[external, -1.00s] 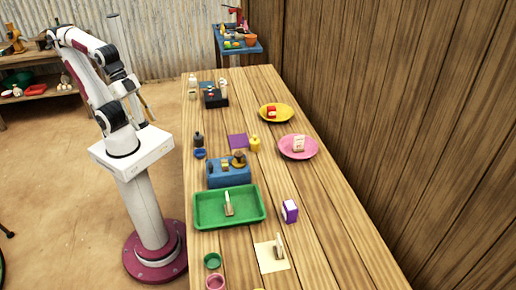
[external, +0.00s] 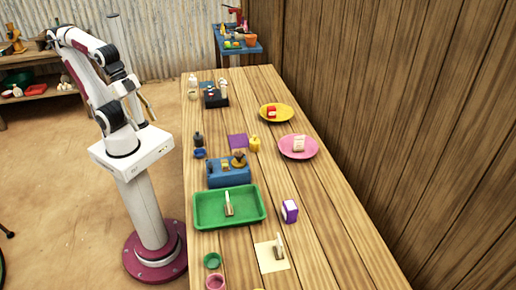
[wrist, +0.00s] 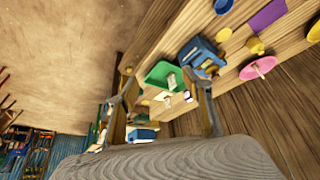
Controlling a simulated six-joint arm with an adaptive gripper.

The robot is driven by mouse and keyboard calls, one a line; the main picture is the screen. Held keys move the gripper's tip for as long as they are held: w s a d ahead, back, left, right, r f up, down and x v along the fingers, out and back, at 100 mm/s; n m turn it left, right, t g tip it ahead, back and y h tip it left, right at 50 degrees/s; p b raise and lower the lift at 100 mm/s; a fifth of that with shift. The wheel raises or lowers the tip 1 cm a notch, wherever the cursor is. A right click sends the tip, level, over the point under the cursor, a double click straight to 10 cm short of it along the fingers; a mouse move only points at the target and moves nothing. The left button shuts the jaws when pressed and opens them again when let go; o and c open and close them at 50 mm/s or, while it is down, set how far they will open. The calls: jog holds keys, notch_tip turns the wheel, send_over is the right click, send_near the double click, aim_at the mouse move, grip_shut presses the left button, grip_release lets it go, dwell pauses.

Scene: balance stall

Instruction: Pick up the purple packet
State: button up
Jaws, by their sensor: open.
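The purple packet (external: 290,211), a small upright box with a pale side, stands on the wooden table to the right of the green tray (external: 256,219). I cannot make it out for certain in the wrist view. My gripper (external: 146,106) is open and empty, raised to the left of the table and well away from the packet. In the wrist view its two fingers (wrist: 166,104) are spread apart, with the tray and the table beyond them.
A blue block holder (external: 228,178) sits behind the tray. Pink (external: 299,147) and yellow (external: 277,113) plates hold packets. A cream card (external: 270,260) is in front. A wooden wall runs along the right.

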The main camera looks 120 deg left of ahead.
jog(key=shift+w, duration=0.1)
dwell(0.3)
jog(key=w+d+r+n+t, duration=0.1)
jog(key=w+d+r+t, duration=0.1)
jog(key=w, duration=1.2)
jog(key=w+d+r+n+t, duration=0.1)
jog(key=w+d+r+t, duration=0.15)
jog(key=w, duration=1.05)
jog(key=w+d+r+n+t, duration=0.1)
jog(key=w+d+r+t, duration=0.1)
jog(key=w, duration=1.2)
jog(key=w+a+f+n+y, duration=0.3)
jog(key=w+a+f+y, duration=0.15)
jog(key=w+f, duration=0.6)
jog(key=a+f+n+g+y, duration=0.1)
jog(key=a+f, duration=0.3)
jog(key=f, duration=0.4)
jog(key=a+f+n+g+y, duration=0.2)
jog(key=a+f+y, duration=0.1)
jog(key=f, duration=0.5)
jog(key=shift+w+a+n+y, duration=0.4)
jog(key=shift+y, duration=0.45)
